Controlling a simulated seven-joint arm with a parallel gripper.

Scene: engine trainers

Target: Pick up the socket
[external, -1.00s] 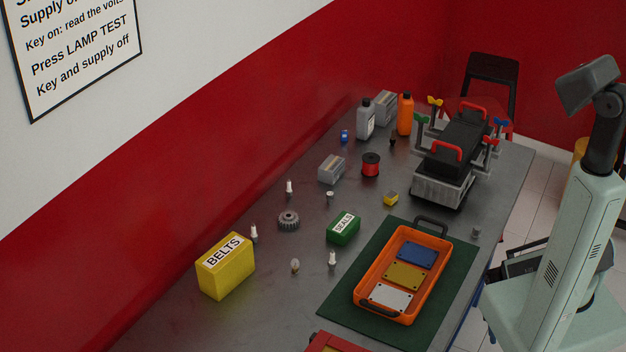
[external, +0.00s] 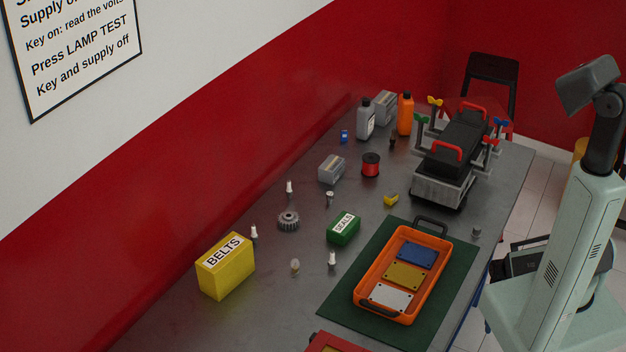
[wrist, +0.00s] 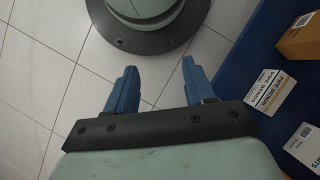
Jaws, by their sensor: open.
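A small grey metal cylinder (external: 476,231), which looks like the socket, stands on the workbench near its right edge, just right of the green mat. It is too small to make out in detail. My gripper (wrist: 159,66) shows in the wrist view with its two blue fingers spread apart and nothing between them. It points down over the tiled floor, off the bench top, and the socket is not in the wrist view. In the external view my arm stands at the right beside the bench, and the fingers cannot be made out.
An orange tray (external: 364,286) with coloured plates lies on the green mat (external: 337,301), left of the socket. The engine trainer (external: 440,190) stands behind it. Several small parts and a yellow belts box (external: 226,267) are further left. In the wrist view, boxes (wrist: 268,92) sit on a blue surface.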

